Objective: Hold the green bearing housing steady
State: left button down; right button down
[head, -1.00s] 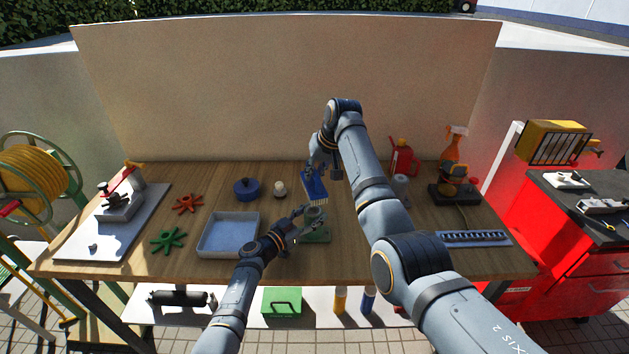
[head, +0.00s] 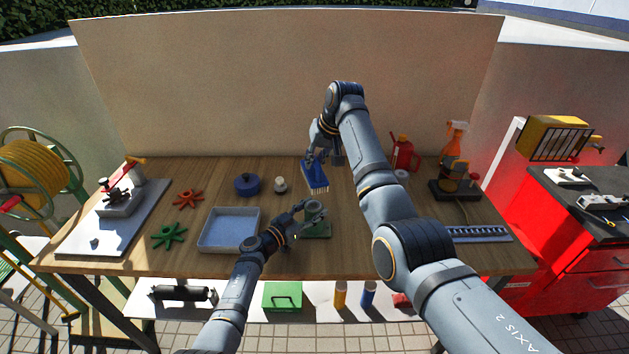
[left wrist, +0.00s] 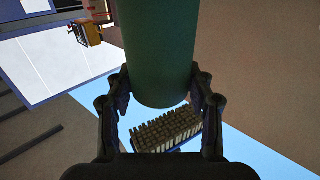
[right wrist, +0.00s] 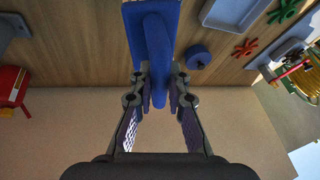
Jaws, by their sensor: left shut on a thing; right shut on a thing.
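The green bearing housing (head: 316,232) stands on the wooden table near its front edge, right of the tray. My left gripper (head: 307,214) is shut on its upper part from the left. In the left wrist view the green cylindrical body (left wrist: 157,55) lies between the fingers. My right gripper (head: 318,157) is shut on the handle of a blue brush (head: 314,175), held behind the housing with bristles toward the front. The brush handle (right wrist: 156,60) fills the jaws in the right wrist view, and its bristles (left wrist: 166,130) show beyond the housing in the left wrist view.
A grey-blue tray (head: 201,232) lies left of the housing.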

aim_at(318, 186)
pick_arm(q)
jog(key=shift+f, duration=0.1)
pick_arm(e)
jog(key=shift+f, duration=3.9)
jog(key=shift+s+f, duration=0.1)
jog(key=shift+s, duration=1.85)
pick_arm(q)
jog(key=shift+s, duration=0.1)
pick_arm(e)
jog(key=shift+w, duration=1.9)
jog(key=shift+r, duration=4.1)
pick_arm(q)
jog(key=shift+c, duration=2.1)
grip_release()
